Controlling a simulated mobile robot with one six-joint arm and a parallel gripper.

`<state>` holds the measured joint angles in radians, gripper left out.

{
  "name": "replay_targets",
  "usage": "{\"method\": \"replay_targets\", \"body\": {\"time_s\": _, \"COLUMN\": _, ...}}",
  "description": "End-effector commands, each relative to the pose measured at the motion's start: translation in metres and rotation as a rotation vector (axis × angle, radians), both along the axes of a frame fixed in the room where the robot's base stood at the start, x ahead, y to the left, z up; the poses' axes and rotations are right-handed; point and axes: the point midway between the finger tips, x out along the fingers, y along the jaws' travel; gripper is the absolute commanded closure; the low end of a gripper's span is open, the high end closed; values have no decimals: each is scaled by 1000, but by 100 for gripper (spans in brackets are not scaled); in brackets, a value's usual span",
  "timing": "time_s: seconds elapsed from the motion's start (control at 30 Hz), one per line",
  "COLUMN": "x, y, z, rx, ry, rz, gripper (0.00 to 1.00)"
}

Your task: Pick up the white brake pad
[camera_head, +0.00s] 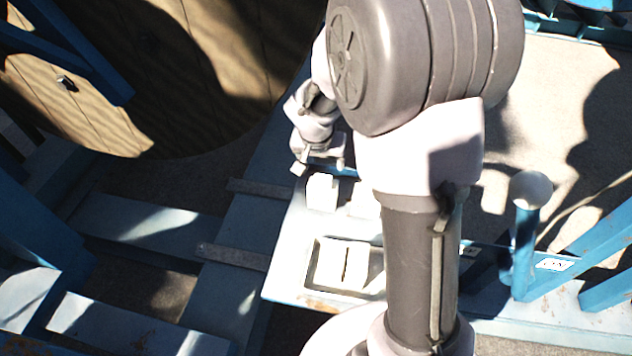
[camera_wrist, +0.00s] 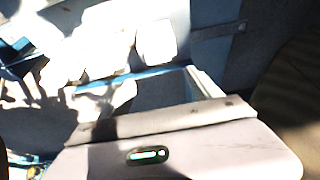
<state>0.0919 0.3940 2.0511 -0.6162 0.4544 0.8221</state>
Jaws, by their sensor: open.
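Several white blocks that look like brake pads lie on a pale blue-edged tray (camera_head: 285,277). One white pad (camera_head: 322,192) is at the tray's far left, with another (camera_head: 362,201) partly hidden behind my arm. Two more, a left pad (camera_head: 330,263) and a right pad (camera_head: 357,266), sit side by side in a framed recess. I cannot tell which is the task's pad. My gripper (camera_head: 318,167) is open and empty, just above the far edge of the tray near the far left pad. In the wrist view, a bright white block (camera_wrist: 156,42) shows beyond my gripper's body.
A large wooden reel (camera_head: 165,75) fills the upper left. Blue frame beams and flat metal bars (camera_head: 232,256) lie left of the tray. A blue post with a round white top (camera_head: 531,190) stands at the right. Strong sunlight and shadows blur edges.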

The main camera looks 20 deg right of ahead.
Motion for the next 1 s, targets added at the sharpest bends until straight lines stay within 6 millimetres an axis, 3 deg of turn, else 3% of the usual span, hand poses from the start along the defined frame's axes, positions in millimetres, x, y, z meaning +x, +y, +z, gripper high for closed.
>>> {"method": "replay_targets", "body": {"time_s": 0.03, "x": 3, "y": -3, "z": -14, "rx": 0, "ry": 1, "rz": 0, "gripper": 27}}
{"method": "replay_targets", "body": {"time_s": 0.27, "x": 10, "y": -7, "z": -34, "rx": 0, "ry": 0, "rz": 0, "gripper": 27}}
{"method": "replay_targets", "body": {"time_s": 0.5, "x": 20, "y": -14, "z": -77, "rx": 0, "ry": 1, "rz": 1, "gripper": 27}}
{"method": "replay_targets", "body": {"time_s": 0.7, "x": 21, "y": -15, "z": -75, "rx": 0, "ry": -1, "rz": 0, "gripper": 27}}
{"method": "replay_targets", "body": {"time_s": 1.0, "x": 21, "y": -15, "z": -75, "rx": 0, "ry": 0, "rz": 0, "gripper": 86}}
